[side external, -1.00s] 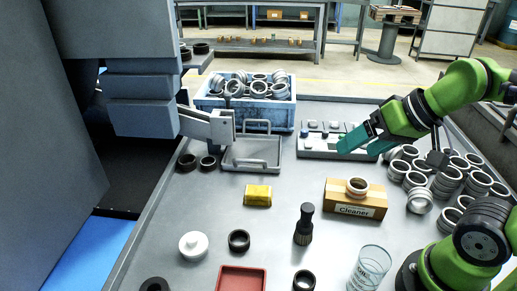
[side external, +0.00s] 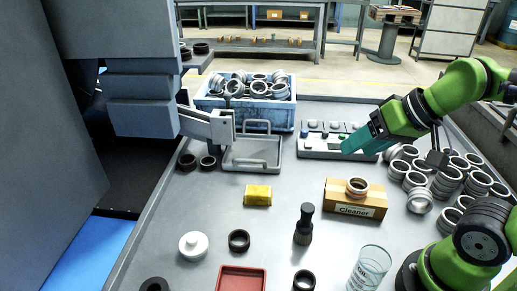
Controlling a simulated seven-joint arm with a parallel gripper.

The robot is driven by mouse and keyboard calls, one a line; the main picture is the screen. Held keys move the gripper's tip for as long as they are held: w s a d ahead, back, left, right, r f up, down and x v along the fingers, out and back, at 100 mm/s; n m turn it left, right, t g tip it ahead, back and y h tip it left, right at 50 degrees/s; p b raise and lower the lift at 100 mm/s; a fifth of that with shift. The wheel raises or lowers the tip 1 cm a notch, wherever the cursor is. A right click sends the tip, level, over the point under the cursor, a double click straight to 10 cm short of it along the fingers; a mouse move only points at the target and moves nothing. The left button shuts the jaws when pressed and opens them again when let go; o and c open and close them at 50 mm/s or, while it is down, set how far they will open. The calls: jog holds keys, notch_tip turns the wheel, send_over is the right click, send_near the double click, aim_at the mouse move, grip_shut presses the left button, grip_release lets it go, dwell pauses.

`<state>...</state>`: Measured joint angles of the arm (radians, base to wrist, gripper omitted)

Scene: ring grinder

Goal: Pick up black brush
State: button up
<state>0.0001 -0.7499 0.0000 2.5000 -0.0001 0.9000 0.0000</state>
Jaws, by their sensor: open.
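The black brush (side external: 304,225) stands upright on the grey table, near the middle front, with its handle up and its bristles down. My gripper (side external: 346,150) has teal fingers and is up and to the right of the brush, well apart from it, in front of the grey control panel. The gripper is open and I see nothing in it. The gap between its fingers is hard to make out from this side.
A cardboard box marked Cleaner (side external: 354,200) with a ring on top stands right of the brush. A glass beaker (side external: 369,268), a red tray (side external: 241,280), black rings (side external: 239,241), a white lidded piece (side external: 193,245) and a yellow block (side external: 257,195) lie around it. Metal rings (side external: 447,182) crowd the right.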

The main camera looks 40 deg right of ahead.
jog(key=g+h, duration=0.1)
jog(key=g, duration=0.5)
send_over(306, 216)
notch_tip(306, 216, down, 4)
jog(key=r, duration=0.1)
jog(key=g+h, duration=0.1)
jog(key=shift+m, duration=0.5)
jog(key=f, duration=0.6)
jog(key=d+f, duration=0.1)
jog(key=f, duration=0.3)
jog(key=shift+w+f, duration=0.1)
jog(key=shift+w+d+f, duration=0.1)
jog(key=shift+w+f, duration=0.05)
jog(key=shift+f, duration=1.4)
jog(key=shift+w+f, duration=0.1)
jog(key=shift+f, duration=1.45)
grip_shut()
